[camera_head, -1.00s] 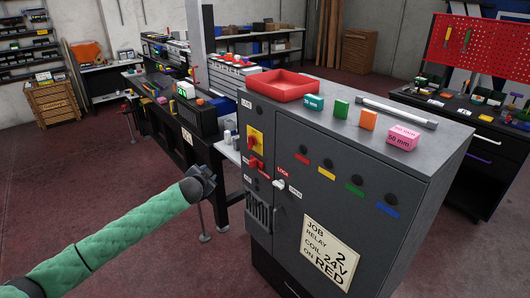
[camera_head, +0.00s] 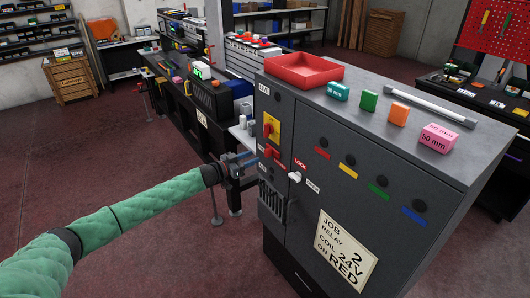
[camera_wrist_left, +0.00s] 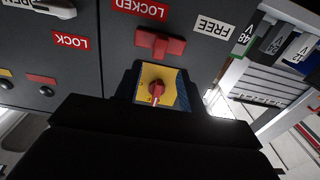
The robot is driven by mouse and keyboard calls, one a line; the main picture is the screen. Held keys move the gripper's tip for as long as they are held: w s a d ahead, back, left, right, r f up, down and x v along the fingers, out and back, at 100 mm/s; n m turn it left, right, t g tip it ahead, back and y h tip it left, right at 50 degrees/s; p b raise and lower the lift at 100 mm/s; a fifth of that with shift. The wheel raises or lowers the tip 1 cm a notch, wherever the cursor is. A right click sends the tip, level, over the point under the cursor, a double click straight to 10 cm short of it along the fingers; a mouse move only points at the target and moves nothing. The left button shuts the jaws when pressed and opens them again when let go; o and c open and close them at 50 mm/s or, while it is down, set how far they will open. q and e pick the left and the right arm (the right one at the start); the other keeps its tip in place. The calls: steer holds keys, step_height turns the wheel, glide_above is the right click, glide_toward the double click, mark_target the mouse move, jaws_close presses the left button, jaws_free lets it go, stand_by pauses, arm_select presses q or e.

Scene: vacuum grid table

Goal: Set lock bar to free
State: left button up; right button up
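The lock bar is a red handle (camera_head: 271,151) on the left part of the grey cabinet's front, below a yellow plate with a red rotary switch (camera_head: 270,127). The wrist view looks upside down and shows the lock bar (camera_wrist_left: 160,45) between a red LOCKED label (camera_wrist_left: 140,8) and a white FREE label (camera_wrist_left: 213,27). The bar lies crosswise, nearer LOCKED. My left gripper (camera_head: 247,158) is open and empty, just in front of the cabinet and apart from the bar. In the wrist view its fingers flank the yellow plate. My right gripper is out of view.
A white door handle (camera_head: 295,176) with LOCK and OPEN labels sits right of the bar. A vent grille (camera_head: 271,202) is below. A red tray (camera_head: 303,70) and several coloured blocks stand on the cabinet top. A workbench (camera_head: 185,110) stands behind my left arm.

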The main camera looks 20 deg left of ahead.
mark_target(265, 151)
arm_select(q)
steer(key=p+x, duration=0.1)
steer(key=x, duration=0.2)
steer(key=p+x, duration=0.1)
steer(key=x, duration=0.2)
steer(key=shift+r+p, duration=0.2)
steer(key=shift+p, duration=0.1)
steer(key=shift+w+d, duration=0.4)
steer(key=shift+d, duration=0.05)
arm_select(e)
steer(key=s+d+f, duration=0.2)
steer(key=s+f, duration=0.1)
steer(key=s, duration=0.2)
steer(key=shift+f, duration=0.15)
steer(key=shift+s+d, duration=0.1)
arm_select(q)
jaws_close()
